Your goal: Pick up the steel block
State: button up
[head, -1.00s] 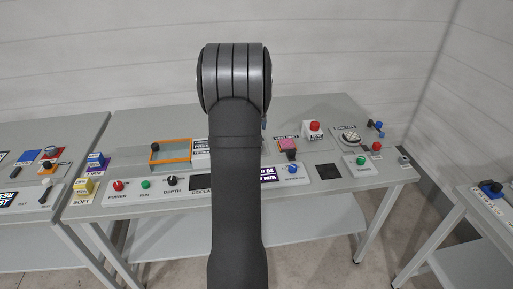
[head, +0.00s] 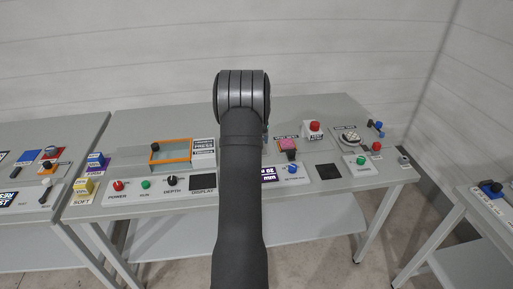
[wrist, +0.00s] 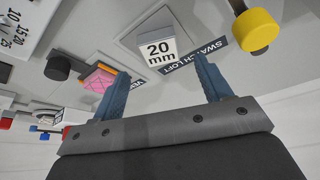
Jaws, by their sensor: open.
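In the wrist view a small grey block with a white "20 mm" face (wrist: 161,47) sits on a square grey plate (wrist: 128,40) beside a "SWATCH LOFT" label; it looks like the steel block. My gripper (wrist: 162,66) is open, with its two blue fingers apart. The block shows between and beyond the fingertips, and nothing is held. How far the fingers are from the block is hard to tell. In the head view my arm hides this block and nearly all of my gripper.
A pink patterned piece (wrist: 98,77) lies by the left finger. A yellow round knob (wrist: 256,31) stands near the right finger, and a black knob (wrist: 58,67) at left. In the head view an orange frame (head: 170,151) and a red button (head: 314,127) stand on the grey bench (head: 230,108).

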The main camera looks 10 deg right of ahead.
jog(key=x, duration=0.5)
jog(key=shift+a, duration=0.1)
jog(key=c, duration=1.3)
jog(key=shift+r, duration=0.1)
jog(key=shift+c, duration=0.2)
